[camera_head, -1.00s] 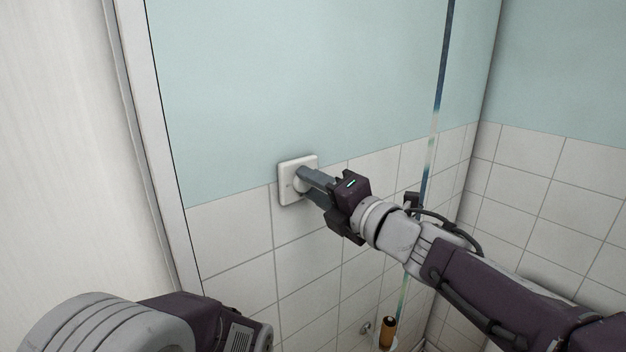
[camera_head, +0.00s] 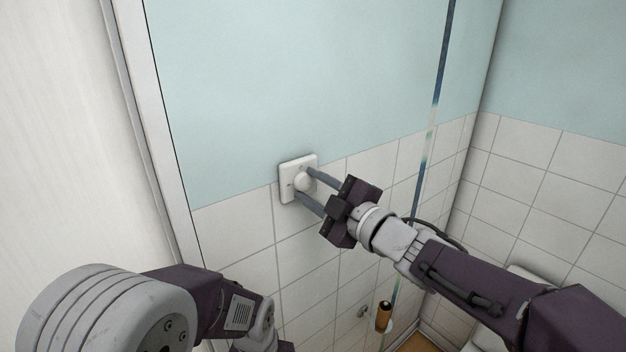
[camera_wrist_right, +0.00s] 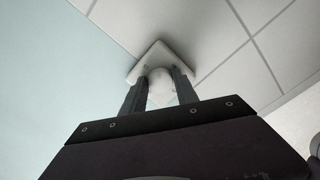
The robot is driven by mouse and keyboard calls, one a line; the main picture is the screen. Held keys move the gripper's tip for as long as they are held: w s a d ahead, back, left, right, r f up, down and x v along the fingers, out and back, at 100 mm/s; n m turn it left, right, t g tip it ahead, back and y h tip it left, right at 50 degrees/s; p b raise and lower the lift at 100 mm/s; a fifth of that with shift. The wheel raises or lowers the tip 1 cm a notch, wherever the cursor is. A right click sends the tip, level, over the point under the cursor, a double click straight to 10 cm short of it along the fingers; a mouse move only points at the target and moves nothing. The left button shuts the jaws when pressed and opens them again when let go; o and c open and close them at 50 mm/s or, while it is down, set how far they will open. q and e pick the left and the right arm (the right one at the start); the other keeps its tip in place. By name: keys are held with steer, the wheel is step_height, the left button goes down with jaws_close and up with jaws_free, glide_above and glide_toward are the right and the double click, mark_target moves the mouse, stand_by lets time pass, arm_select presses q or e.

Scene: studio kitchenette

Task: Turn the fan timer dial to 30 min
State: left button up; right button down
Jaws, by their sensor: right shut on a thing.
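The fan timer dial (camera_head: 302,182) is a round white knob on a square white plate (camera_head: 287,187) on the wall, just where the blue paint meets the tiles. My right gripper (camera_head: 304,184) has its two grey fingers on either side of the knob and is shut on it. In the right wrist view the fingers (camera_wrist_right: 160,85) flank the pale knob (camera_wrist_right: 160,88), with the plate (camera_wrist_right: 156,57) behind. No pointer or minute marks can be read, so the dial's setting cannot be told. My left arm shows at the bottom left; its fingers are out of view.
A white door frame (camera_head: 160,150) runs down the left of the plate. A thin upright strip or glass edge (camera_head: 429,140) stands to the right, behind my right arm. A small orange-brown cylinder (camera_head: 384,316) is low down. The wall around the plate is clear.

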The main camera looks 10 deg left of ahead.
steer(key=m+p, duration=0.2)
steer(key=m, duration=0.3)
steer(key=shift+s+m+p, duration=0.1)
steer(key=shift+m+p, duration=0.2)
steer(key=shift+p, duration=0.1)
steer(key=m+p, duration=0.2)
steer(key=m, duration=0.3)
steer(key=shift+a+f, duration=0.1)
steer(key=shift+m+p, duration=0.3)
steer(key=c, duration=1)
jaws_free()
steer(key=shift+o, duration=0.2)
steer(key=shift+s, duration=0.1)
steer(key=b+v, duration=0.1)
steer(key=v, duration=0.8)
steer(key=shift+b, duration=0.3)
